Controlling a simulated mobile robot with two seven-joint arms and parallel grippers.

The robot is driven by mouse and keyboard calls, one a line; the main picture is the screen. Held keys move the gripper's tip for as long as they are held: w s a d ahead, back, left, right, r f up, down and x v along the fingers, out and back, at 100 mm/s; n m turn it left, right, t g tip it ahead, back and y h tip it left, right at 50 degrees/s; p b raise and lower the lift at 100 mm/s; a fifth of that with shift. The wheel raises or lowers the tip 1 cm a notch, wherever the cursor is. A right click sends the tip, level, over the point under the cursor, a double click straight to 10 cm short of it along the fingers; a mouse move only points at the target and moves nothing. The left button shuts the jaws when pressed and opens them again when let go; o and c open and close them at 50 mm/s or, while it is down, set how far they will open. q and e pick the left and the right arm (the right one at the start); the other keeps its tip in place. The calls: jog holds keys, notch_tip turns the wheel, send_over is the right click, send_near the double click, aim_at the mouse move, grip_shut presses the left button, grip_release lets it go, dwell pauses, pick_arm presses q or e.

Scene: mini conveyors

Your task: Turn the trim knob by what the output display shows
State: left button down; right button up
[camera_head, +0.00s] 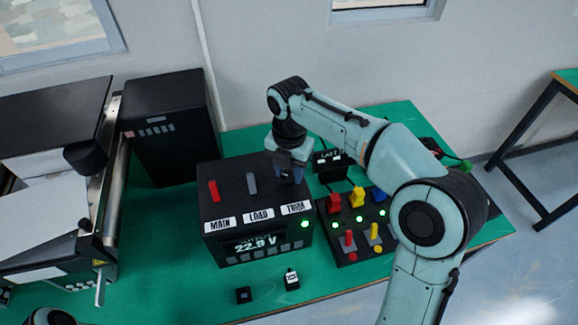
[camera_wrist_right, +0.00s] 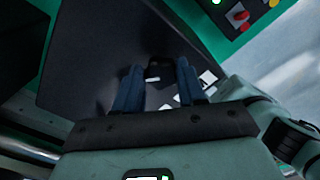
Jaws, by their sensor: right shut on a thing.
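The black power box (camera_head: 232,190) stands on the green table with MAIN, LOAD and TRIM labels along its top front edge. Its output display (camera_head: 256,244) reads 22.9 V, and a green light (camera_head: 305,224) glows beside it. My right gripper (camera_head: 289,172) points down at the box top behind the TRIM label (camera_head: 296,208). In the right wrist view its two blue fingers stand on either side of the black trim knob (camera_wrist_right: 158,69), shut on it. The knob is hidden by the gripper in the head view. My left gripper is not in view.
A red lever (camera_head: 213,191) and a grey lever (camera_head: 251,183) stand on the box. A black panel (camera_head: 352,246) with coloured switches and green lights is close at its right. A conveyor (camera_head: 45,215) is at left.

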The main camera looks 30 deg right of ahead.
jog(key=m+p, duration=0.1)
jog(key=m, duration=0.2)
jog(key=shift+r+m, duration=0.15)
jog(key=shift+m, duration=0.25)
jog(key=m, duration=0.4)
jog(key=shift+s+m+p, duration=0.15)
jog(key=shift+m+p, duration=0.15)
jog(key=shift+p, duration=0.05)
jog(key=m, duration=0.4)
jog(key=shift+s, duration=0.1)
pick_arm(q)
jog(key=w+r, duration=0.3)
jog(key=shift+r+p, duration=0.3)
jog(key=shift+p, duration=0.05)
pick_arm(e)
jog(key=m, duration=0.5)
jog(key=shift+s, duration=0.1)
jog(key=o, duration=1.1)
